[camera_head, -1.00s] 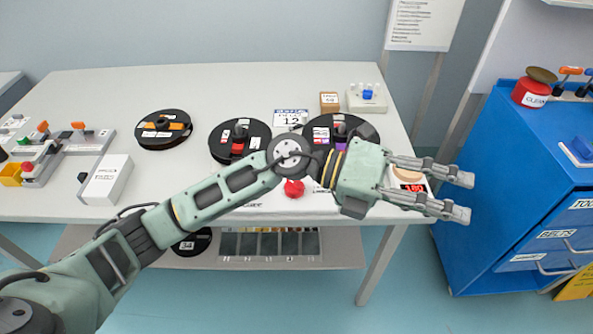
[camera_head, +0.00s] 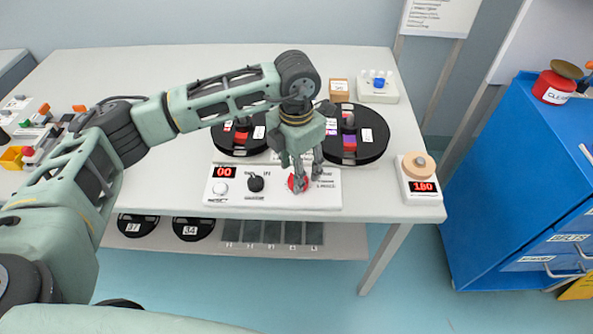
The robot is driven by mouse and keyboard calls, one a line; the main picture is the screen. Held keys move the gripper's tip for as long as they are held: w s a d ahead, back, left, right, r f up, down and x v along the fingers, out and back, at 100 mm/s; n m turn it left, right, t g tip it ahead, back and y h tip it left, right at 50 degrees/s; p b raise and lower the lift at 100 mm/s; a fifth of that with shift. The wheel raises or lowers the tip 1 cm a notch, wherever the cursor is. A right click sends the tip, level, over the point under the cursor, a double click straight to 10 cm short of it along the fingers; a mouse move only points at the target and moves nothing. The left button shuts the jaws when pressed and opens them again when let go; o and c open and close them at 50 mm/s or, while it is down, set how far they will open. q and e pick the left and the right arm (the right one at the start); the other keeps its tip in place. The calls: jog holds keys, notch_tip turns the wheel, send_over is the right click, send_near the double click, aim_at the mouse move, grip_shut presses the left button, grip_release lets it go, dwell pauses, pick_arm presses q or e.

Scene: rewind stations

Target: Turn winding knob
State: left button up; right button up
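A white control panel (camera_head: 230,196) lies at the table's front edge with a red "00" display, a white button (camera_head: 220,188), a black knob (camera_head: 256,183) and a round red knob (camera_head: 292,183). I cannot tell from its look alone which one is the winding knob. My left gripper (camera_head: 307,183) points down over the red knob, fingers apart. One finger is in front of the red knob and hides part of it; the other is at its right. Whether they touch it is unclear. My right gripper is not in view.
Behind the panel stand two black reels, one at left (camera_head: 228,142) and one at right (camera_head: 372,138). A small scale-like device (camera_head: 420,190) reading 180 sits at the right corner. A blue cabinet (camera_head: 500,180) stands to the right, across a gap.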

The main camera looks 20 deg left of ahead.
pick_arm(q)
jog(key=shift+f, duration=1.15)
jog(key=c, duration=1)
jog(key=shift+f+n+b, duration=0.1)
jog(key=shift+n+b, duration=0.4)
jog(key=shift+n, duration=0.5)
jog(key=shift+c, duration=0.2)
jog(key=shift+n+b, duration=0.3)
jog(key=shift+n, duration=0.9)
jog(key=shift+r, duration=0.2)
jog(key=shift+a, duration=0.1)
jog(key=o, duration=1)
jog(key=shift+s, duration=0.1)
jog(key=shift+o, duration=0.2)
